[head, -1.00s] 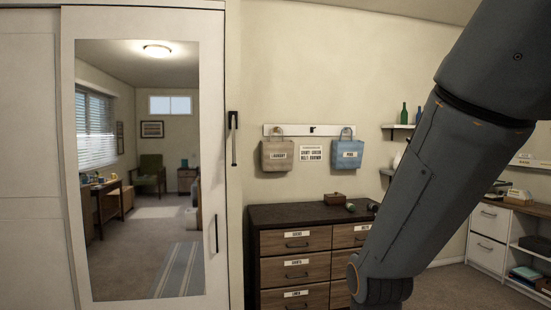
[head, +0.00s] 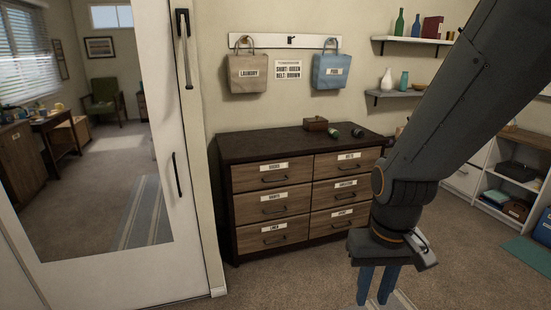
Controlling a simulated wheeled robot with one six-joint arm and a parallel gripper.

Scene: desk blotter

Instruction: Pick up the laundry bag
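The laundry bag (head: 248,82) is tan-brown with a white "LAUNDRY" label. It hangs by its handle from the white wall rail (head: 268,41), above the left part of the dresser. My gripper (head: 376,302) points down at the lower right, in front of the dresser and well below and to the right of the bag. Its two blue fingers stand apart with a gap and nothing shows between them. The fingertips are close to the bottom edge of the picture.
A blue "POOL" bag (head: 331,74) hangs to the right, with a sign (head: 289,70) between the bags. The dark-topped dresser (head: 260,146) stands below, holding a small box (head: 315,124) and rolled items. Carpet in front is clear.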

